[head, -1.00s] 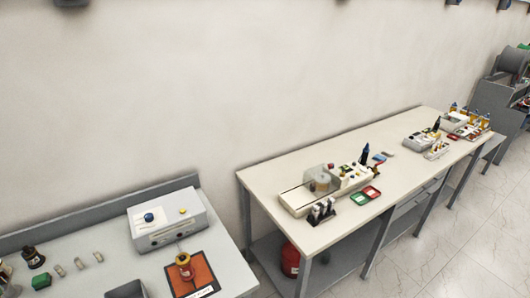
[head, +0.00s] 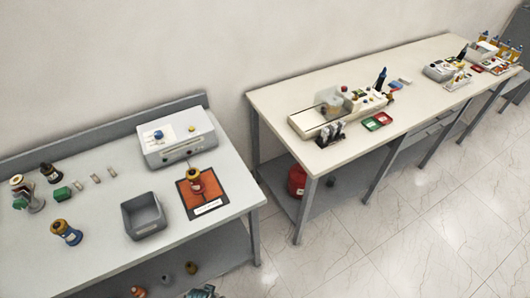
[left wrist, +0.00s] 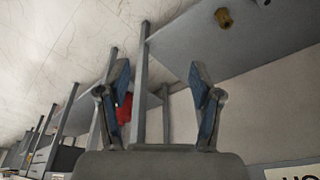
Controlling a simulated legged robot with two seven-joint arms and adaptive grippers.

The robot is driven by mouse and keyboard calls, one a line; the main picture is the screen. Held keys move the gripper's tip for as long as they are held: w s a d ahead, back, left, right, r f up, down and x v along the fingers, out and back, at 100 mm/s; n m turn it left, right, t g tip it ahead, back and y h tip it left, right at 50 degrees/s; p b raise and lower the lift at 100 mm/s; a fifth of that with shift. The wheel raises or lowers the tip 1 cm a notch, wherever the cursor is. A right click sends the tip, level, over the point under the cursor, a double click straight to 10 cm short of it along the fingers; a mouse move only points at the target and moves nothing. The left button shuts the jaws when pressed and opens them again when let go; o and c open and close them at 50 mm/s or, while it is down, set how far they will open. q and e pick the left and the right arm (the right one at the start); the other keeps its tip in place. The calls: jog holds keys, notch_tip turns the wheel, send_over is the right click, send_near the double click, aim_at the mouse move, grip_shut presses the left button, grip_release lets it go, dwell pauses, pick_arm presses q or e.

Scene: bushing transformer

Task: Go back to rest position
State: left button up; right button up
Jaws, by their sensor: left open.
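My left gripper (left wrist: 159,78) shows in the left wrist view, its two blue-grey fingers spread apart with nothing between them. Beyond the fingers are table legs, a grey surface and the tiled floor. A small grey-teal part (head: 200,292) shows at the bottom edge of the head view; I cannot tell whether it is part of my gripper. My right gripper is not in view. A red and yellow bushing (head: 194,182) stands on the orange mat (head: 203,200) on the near grey table. A blue and yellow bushing (head: 66,232) stands at the left of that table.
The grey table (head: 105,228) also holds a grey bin (head: 143,216), a white instrument box (head: 177,143) and small parts at left. Several bushings sit on its lower shelf. A cream table (head: 285,108) with equipment stands to the right. Tiled floor is clear in front.

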pick_arm(q)
jog(key=s+f+b, duration=0.2)
jog(key=s+f, duration=0.1)
jog(key=f, duration=0.7)
jog(key=s+f+b, duration=0.1)
jog(key=s+f, duration=0.1)
jog(key=f, duration=0.7)
jog(key=s+a+f+g+b, duration=0.1)
jog(key=s+a+f+b, duration=0.1)
jog(key=s+f, duration=1.1)
jog(key=shift+a+f+g+b, duration=0.35)
jog(key=shift+f+g+b, duration=0.05)
jog(key=shift+f+b, duration=0.35)
